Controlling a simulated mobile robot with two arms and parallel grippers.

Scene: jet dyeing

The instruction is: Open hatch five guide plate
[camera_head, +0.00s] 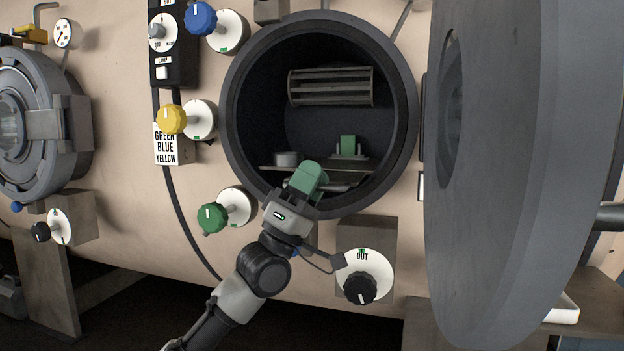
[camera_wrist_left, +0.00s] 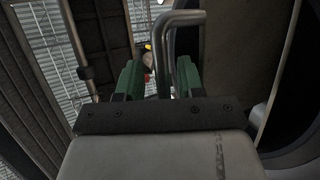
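The round hatch opening (camera_head: 408,120) is open, with its thick grey door (camera_head: 500,200) swung to the right. Inside, low down, a flat metal plate (camera_head: 270,167), likely the guide plate, lies partly hidden behind my gripper. A green block (camera_head: 347,146) stands on it at the right. My left gripper (camera_head: 308,172), with green fingers, reaches into the lower part of the opening. In the left wrist view its fingers (camera_wrist_left: 158,82) are apart. A bent metal bar (camera_wrist_left: 182,18) runs close to the right finger; I cannot tell whether they touch. My right gripper is not in view.
A slatted cage (camera_head: 330,86) hangs above inside the vessel. Green (camera_head: 212,218), yellow (camera_head: 172,119) and blue (camera_head: 201,17) knobs stick out left of the opening. A black OUT knob (camera_head: 360,288) is below. A closed hatch (camera_head: 30,125) is at far left.

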